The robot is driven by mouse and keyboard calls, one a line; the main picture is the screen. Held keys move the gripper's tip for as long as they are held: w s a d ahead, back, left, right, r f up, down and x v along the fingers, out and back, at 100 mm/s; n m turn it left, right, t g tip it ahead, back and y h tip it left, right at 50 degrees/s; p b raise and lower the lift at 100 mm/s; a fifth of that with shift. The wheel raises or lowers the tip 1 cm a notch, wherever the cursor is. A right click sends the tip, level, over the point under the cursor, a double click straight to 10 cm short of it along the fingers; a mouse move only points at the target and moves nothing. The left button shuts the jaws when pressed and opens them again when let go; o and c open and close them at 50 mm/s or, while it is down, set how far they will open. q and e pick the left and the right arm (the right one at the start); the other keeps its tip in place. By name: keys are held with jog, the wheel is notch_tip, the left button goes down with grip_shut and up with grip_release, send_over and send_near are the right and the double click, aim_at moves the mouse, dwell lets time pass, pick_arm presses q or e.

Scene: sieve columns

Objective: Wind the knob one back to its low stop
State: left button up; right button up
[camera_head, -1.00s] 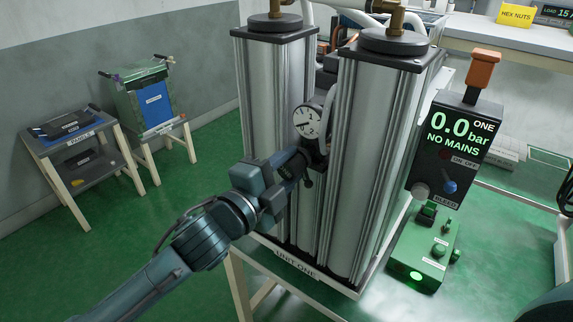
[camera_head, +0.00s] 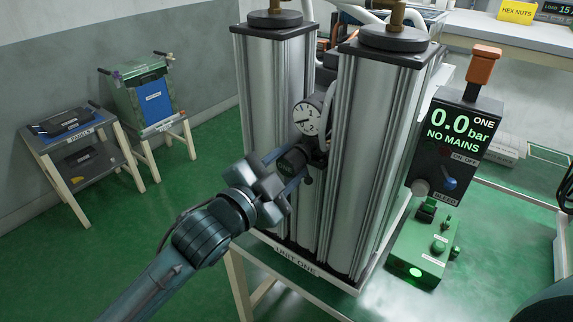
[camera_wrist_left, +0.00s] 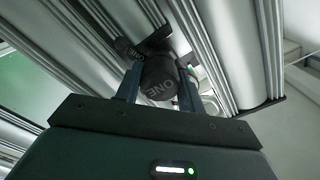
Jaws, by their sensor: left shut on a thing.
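Knob one (camera_head: 291,161) is a dark round knob below the white dial gauge (camera_head: 307,118), in the gap between the two silver columns. The gauge needle points to the lower left. My right gripper is not in view.
The silver columns (camera_head: 275,110) stand close on both sides of the knob. A control box (camera_head: 455,150) at the right reads 0.0 bar and NO MAINS. A green box (camera_head: 424,255) with a lit lamp is below it.

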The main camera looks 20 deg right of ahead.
pick_arm(q)
jog(key=o, duration=1)
jog(key=shift+c, duration=0.2)
jog(key=b+v, duration=0.2)
jog(key=v, duration=1.1)
jog(key=shift+b, duration=0.3)
jog(key=w+a+f+n+t+y, duration=0.1)
jog(key=a+f+n+y, duration=0.3)
jog(key=f, duration=0.4)
jog(key=w+a+f+n+t+y, duration=0.1)
jog(key=a+f+n+y, duration=0.15)
jog(key=f+n, duration=0.5)
jog(key=s+a+f+n+g+y, duration=0.1)
jog(key=s+a+f+n, duration=0.1)
jog(key=f, duration=0.4)
jog(key=s+a+f+n+g+y, duration=0.1)
jog(key=s+a+f+n+y, duration=0.1)
jog(key=s+a+f, duration=0.3)
jog(key=s+a+f+n+y, duration=0.1)
jog(key=s+a+f, duration=0.3)
jog(key=f, duration=0.4)
jog(key=shift+s+a+f+n+g+y, duration=0.2)
jog(key=shift+s+n+g+y, duration=0.15)
jog(key=shift+s+n+g, duration=0.15)
